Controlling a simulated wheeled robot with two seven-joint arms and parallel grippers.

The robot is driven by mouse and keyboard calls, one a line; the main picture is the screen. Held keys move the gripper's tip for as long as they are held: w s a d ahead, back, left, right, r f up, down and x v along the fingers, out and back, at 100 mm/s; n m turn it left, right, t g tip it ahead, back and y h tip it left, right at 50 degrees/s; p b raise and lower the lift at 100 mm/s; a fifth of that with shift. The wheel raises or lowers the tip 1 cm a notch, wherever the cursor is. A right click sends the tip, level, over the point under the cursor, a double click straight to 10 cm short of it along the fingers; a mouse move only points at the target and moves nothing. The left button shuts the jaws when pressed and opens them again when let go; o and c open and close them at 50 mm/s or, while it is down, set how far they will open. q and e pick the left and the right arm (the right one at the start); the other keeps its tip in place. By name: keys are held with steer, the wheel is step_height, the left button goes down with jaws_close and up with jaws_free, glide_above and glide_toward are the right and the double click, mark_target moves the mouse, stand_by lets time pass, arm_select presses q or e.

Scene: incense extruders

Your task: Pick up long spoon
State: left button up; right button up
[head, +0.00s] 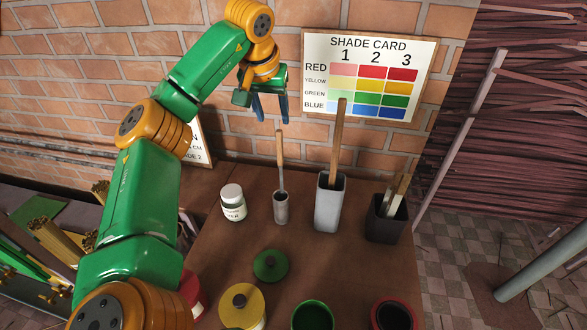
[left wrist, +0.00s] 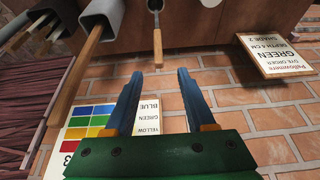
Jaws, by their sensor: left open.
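A tall grey square container (head: 329,205) on the brown table holds a long wooden handle (head: 339,140), which stands upright; its lower end is hidden inside. A small grey cup (head: 281,209) to its left holds a thinner wooden-handled utensil (head: 280,150) with its lower end hidden. I cannot tell which is the long spoon. My left gripper (head: 271,114) is open and empty, above and slightly left of the thinner handle. In the left wrist view, this handle (left wrist: 157,42) lies beyond the gap between the fingertips (left wrist: 158,72), apart from them. The long handle (left wrist: 73,75) shows to the left.
A dark box (head: 385,222) with several short tools stands right of the tall container. A white jar (head: 233,204) stands left. Green (head: 270,264) and yellow (head: 240,303) lidded pots are in front. A brick wall with a shade card (head: 368,75) rises behind.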

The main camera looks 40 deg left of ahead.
mark_target(278, 142)
arm_select(q)
steer(key=x, duration=0.3)
steer(key=b+x, duration=0.1)
steer(key=x, duration=0.3)
steer(key=b+x, duration=0.1)
steer(key=x, duration=0.2)
steer(key=shift+s+d+f, duration=0.1)
steer(key=shift+d+f, duration=0.1)
steer(key=shift+f, duration=0.25)
steer(key=shift+a+f+b, duration=0.1)
steer(key=shift+f+b, duration=0.2)
steer(key=shift+f, duration=0.15)
jaws_close()
arm_select(e)
steer(key=f, duration=0.3)
steer(key=shift+s+f, duration=0.2)
steer(key=shift+f, duration=0.2)
